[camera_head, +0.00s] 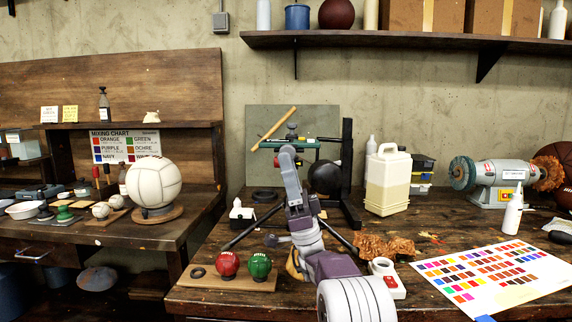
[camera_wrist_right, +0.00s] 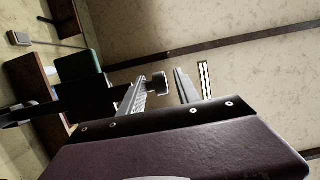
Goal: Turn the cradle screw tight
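The cradle (camera_head: 318,141), a green and dark bar, is carried by a black stand (camera_head: 347,165) at the back of the workbench. A small dark knob, seemingly the cradle screw (camera_head: 292,129), stands on top of it. In the right wrist view the grey knob (camera_wrist_right: 158,82) shows between my two finger lines, nearer the left, ribbed finger. My right gripper (camera_head: 291,145) is at the cradle just below the knob; its fingers (camera_wrist_right: 160,92) are apart. Whether either finger touches the knob cannot be told. My left gripper is not in view.
A wooden stick (camera_head: 273,128) slants above the cradle and a black ball (camera_head: 325,177) sits beside the post. A cream jug (camera_head: 388,180) stands to the right. Red (camera_head: 228,263) and green (camera_head: 259,265) balls sit on a board in front. A colour chart (camera_head: 490,275) lies at right.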

